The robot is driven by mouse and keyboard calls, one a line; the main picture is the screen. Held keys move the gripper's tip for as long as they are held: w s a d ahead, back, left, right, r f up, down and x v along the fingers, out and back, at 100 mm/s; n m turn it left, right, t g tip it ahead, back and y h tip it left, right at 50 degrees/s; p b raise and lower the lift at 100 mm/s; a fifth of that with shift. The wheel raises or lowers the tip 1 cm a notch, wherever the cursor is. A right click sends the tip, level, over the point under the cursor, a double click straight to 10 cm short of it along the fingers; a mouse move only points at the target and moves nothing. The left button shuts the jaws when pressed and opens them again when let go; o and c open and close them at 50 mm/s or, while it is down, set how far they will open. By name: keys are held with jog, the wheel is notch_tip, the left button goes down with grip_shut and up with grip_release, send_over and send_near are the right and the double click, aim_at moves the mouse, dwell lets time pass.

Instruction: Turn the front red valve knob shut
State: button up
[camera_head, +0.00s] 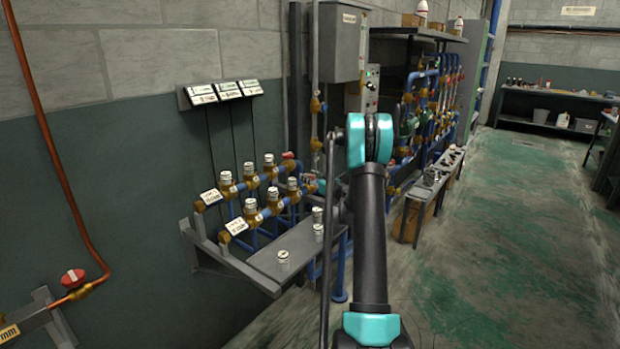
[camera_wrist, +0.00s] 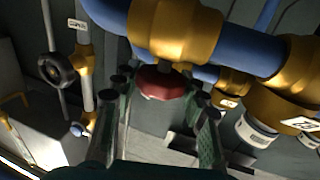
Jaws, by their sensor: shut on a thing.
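A red valve knob (camera_wrist: 163,83) sits under a brass fitting on a blue pipe in the wrist view. My gripper (camera_wrist: 161,88) has one finger on each side of this knob and is shut on it. The knob's lower face shows between the fingers; its stem is mostly hidden by the brass fitting. In the head view my arm hides most of the gripper and the knob it holds. Another red knob (camera_head: 288,155) shows at the back end of the blue pipe rows.
Blue pipes with brass valves and white caps (camera_head: 250,207) stand left of my arm. A grey shelf (camera_head: 275,262) holds small canisters. A third red knob (camera_head: 73,277) is on the copper pipe at far left. The green floor (camera_head: 500,250) at right is clear.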

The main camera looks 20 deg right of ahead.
jog(key=shift+m+t+h, duration=0.4)
jog(key=shift+m+h, duration=0.6)
jog(key=shift+h, duration=0.55)
jog(key=shift+m+t+h, duration=0.4)
jog(key=shift+m+h, duration=0.6)
jog(key=shift+h, duration=0.55)
jog(key=o, duration=1.2)
jog(key=s, duration=1.2)
jog(key=shift+d, duration=0.3)
